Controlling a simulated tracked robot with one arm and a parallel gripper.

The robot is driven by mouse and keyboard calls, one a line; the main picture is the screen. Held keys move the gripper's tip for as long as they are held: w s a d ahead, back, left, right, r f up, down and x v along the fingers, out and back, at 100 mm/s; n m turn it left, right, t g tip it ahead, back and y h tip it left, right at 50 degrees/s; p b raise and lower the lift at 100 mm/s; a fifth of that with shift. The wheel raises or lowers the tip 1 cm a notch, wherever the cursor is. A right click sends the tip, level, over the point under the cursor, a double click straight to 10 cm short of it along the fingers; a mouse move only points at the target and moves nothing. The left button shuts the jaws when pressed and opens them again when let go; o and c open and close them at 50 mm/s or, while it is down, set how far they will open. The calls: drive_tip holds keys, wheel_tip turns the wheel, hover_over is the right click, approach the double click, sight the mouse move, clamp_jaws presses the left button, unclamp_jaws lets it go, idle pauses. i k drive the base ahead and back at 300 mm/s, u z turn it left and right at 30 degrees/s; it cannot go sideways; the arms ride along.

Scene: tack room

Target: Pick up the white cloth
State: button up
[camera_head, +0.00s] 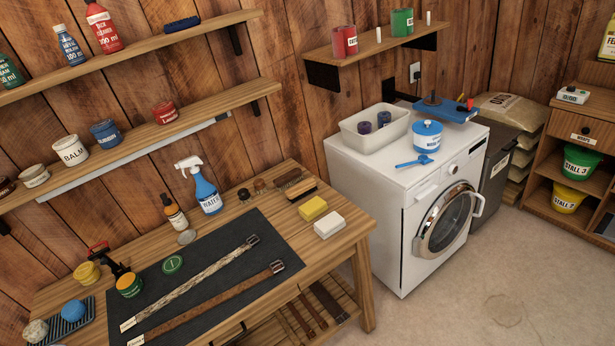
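A small white block-like item (329,225) lies at the right end of the wooden workbench, beside a yellow block (313,208) of similar size. It may be the white cloth, folded, but at this size I cannot tell cloth from sponge. It lies flat with nothing on top of it. No other white cloth is clear in view. My gripper does not show in this view, so I cannot see whether it is open or shut.
The workbench (345,237) also bears a black mat (215,262) with two belts, a blue spray bottle (206,190) and brushes (294,184). A white washing machine (385,190) stands to the right, with a blue pot (427,137) on top. Floor (480,280) at front right is clear.

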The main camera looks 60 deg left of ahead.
sight(332, 223)
drive_tip(key=u, duration=0.55)
drive_tip(key=i, duration=1.05)
drive_tip(key=u, duration=0.9)
drive_tip(key=i, duration=0.5)
drive_tip(key=u, duration=0.2)
drive_tip(key=k, duration=0.85)
drive_tip(key=u, duration=0.15)
drive_tip(key=i, duration=0.85)
drive_tip(key=z, duration=0.05)
